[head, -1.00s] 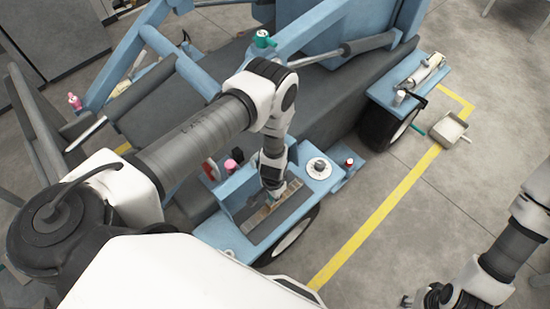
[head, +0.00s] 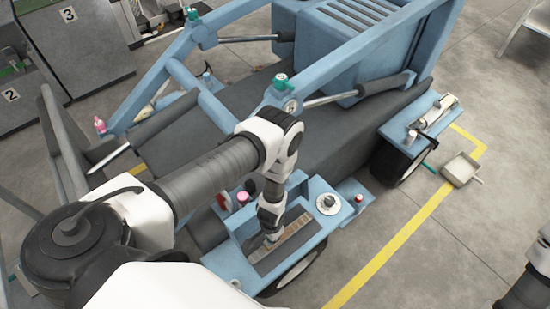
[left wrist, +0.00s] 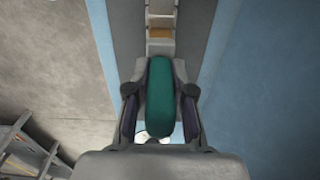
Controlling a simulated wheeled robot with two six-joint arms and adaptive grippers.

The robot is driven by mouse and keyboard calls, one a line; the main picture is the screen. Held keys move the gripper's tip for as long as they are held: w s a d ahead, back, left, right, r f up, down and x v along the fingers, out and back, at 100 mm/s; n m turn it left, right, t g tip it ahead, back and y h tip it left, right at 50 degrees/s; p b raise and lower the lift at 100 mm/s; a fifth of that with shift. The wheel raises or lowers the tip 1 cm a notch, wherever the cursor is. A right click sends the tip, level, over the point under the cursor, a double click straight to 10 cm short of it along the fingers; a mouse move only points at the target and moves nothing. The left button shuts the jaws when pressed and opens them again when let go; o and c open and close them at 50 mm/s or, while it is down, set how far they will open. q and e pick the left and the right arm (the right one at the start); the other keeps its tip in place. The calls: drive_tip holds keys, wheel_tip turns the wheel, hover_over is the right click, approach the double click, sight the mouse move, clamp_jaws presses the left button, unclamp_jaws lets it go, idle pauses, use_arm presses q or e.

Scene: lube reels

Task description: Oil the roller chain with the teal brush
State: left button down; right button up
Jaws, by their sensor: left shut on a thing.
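My left gripper (head: 270,237) is shut on the teal brush (left wrist: 160,100); in the left wrist view its rounded teal handle stands between the two fingers. In the head view the gripper points down over the roller chain (head: 293,237), a brownish strip lying on a dark bed on the blue machine's near platform. The chain also shows beyond the handle in the left wrist view (left wrist: 161,30). The bristles are hidden, so I cannot tell whether they touch the chain. My right gripper is outside the picture; only part of that arm shows at the lower right.
A white round dial (head: 328,203) and a red-capped item (head: 358,198) sit right of the chain. A pink-topped item (head: 243,198) stands behind it. Blue machine beams (head: 240,110) rise behind. A beige pan (head: 461,169) lies on the floor beyond the yellow line.

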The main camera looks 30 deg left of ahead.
use_arm(q)
drive_tip(key=shift+s+a+f+p, duration=0.15)
drive_tip(key=shift+s+a, duration=0.2)
drive_tip(key=shift+s, duration=0.7)
drive_tip(key=shift+s+a+r+p, duration=0.15)
drive_tip(key=shift+s+a, duration=0.2)
drive_tip(key=shift+s, duration=0.65)
drive_tip(key=shift+s+a+p, duration=0.15)
drive_tip(key=shift+s+a, duration=0.1)
drive_tip(key=shift+s, duration=0.45)
drive_tip(key=shift+s+a+p, duration=0.15)
drive_tip(key=shift+s+a, duration=0.1)
drive_tip(key=shift+s, duration=0.4)
wheel_tip(320, 180, up, 7)
drive_tip(key=p, duration=0.4)
drive_tip(key=shift+p, duration=0.4)
